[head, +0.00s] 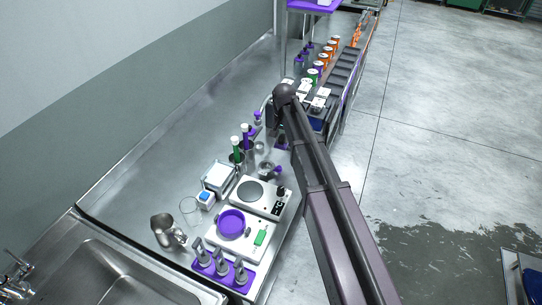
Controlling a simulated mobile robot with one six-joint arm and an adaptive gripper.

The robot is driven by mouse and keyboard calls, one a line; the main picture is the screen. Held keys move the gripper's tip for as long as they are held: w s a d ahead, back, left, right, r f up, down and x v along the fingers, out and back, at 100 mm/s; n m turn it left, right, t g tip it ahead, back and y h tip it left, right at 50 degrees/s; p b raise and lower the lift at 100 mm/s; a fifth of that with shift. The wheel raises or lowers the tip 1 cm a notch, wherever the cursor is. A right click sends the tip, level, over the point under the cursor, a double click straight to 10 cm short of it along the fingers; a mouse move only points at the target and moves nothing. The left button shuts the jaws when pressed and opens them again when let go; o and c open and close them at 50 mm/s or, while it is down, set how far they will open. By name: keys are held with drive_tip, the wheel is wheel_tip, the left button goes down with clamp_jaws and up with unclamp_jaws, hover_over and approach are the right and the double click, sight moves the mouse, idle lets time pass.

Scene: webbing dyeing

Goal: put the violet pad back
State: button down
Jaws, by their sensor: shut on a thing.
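My arm reaches away over the bench, and my gripper (276,128) is at its far end, small and partly hidden by the arm's own wrist. The gripper is shut on what looks like the violet pad (282,145), a small flat dark violet patch just below it. The fingers' contact with it is too small to see clearly. I cannot tell whether the pad touches the bench.
Left of my arm stand a hotplate (262,196), a scale with a violet dish (232,222), and a violet rack (222,275) of grey tools. Green and violet bottles stand behind them. A steel sink (110,275) is at lower left. The left bench top is mostly clear.

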drive_tip(key=shift+m, duration=0.5)
drive_tip(key=a, duration=0.1)
drive_tip(key=w+a, duration=0.2)
drive_tip(key=a, duration=0.1)
drive_tip(key=shift+w+r, duration=0.2)
drive_tip(key=shift+r, duration=0.15)
drive_tip(key=b, duration=0.6)
hover_over(272, 156)
wheel_tip(272, 156, down, 6)
drive_tip(key=shift+s+f, duration=0.1)
drive_tip(key=shift+f, duration=0.05)
drive_tip(key=shift+f+b, duration=1.8)
drive_tip(key=shift+f, duration=0.1)
drive_tip(key=shift+f, duration=0.1)
drive_tip(key=shift+c, duration=2.4)
unclamp_jaws()
